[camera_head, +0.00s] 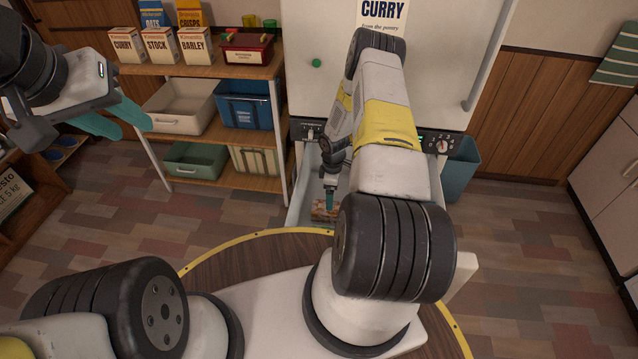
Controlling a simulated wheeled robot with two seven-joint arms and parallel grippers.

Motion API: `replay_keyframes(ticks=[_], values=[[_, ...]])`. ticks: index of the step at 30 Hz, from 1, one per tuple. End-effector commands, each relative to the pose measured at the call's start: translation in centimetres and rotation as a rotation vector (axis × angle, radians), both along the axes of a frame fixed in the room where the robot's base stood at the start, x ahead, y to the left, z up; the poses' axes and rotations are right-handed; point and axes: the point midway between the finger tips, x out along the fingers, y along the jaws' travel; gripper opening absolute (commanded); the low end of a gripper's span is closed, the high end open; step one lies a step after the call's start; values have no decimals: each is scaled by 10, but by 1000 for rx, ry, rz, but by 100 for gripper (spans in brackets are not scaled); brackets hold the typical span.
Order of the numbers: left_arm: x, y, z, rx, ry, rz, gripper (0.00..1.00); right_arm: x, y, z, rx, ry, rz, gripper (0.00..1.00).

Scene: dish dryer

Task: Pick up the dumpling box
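A small box with a beige and reddish pattern (319,211), likely the dumpling box, lies in the open drawer (297,212) low on the white appliance. Its label is too small to read, and my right arm hides part of it. My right gripper (330,202) points down into the drawer, with its teal fingertips at the box's top edge. I cannot tell whether the fingers are around the box or just above it. My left gripper (122,123) hangs at the upper left, its two teal fingers apart with nothing between them.
A wooden shelf (225,72) left of the appliance carries CURRY, STOCK and BARLEY boxes, a red container (246,48) and several bins. A teal bin (461,168) stands right of the appliance. My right arm covers much of the drawer. The tiled floor on both sides is clear.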

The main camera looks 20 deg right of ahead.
Motion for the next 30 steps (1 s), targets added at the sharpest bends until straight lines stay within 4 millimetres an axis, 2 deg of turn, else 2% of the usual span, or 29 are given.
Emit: replay_keyframes(ticks=[21, 30], values=[[0, 0, 0, 0, 0, 0, 34, -13, 2, -88, 6, 7, 16, 93], [0, 0, 0, 0, 0, 0, 34, -13, 2, -91, 5, 6, 16, 91]])
